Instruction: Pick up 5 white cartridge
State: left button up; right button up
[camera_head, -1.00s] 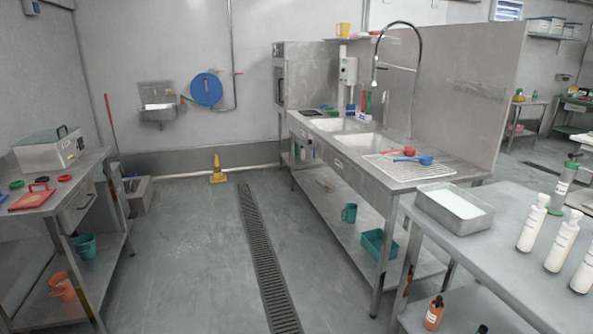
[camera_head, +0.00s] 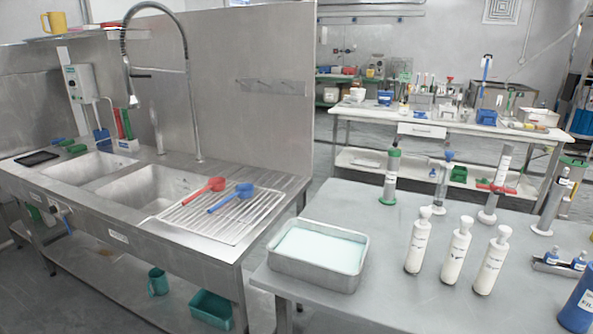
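Three white bottle-like cartridges with white caps stand upright in a slanting row on the steel table at the right: the left one (camera_head: 418,241), the middle one (camera_head: 457,251) and the right one (camera_head: 491,262). Each has small dark print on its front that I cannot read. More cylinders with green, blue or red parts stand behind them; I cannot tell whether any of these is a cartridge of the same kind. Neither of my grippers is in view, and nothing touches the white cartridges.
A steel tray (camera_head: 318,275) of pale liquid stands on the steel table (camera_head: 375,310), left of the cartridges. A blue container (camera_head: 579,305) stands at the right edge. A sink bench (camera_head: 150,225) with red and blue scoops is at the left. Bare tabletop lies in front of the cartridges.

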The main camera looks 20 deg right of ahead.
aim_at(461, 238)
jog(key=z, duration=1.2)
jog(key=i, duration=1.05)
jog(key=z, duration=0.85)
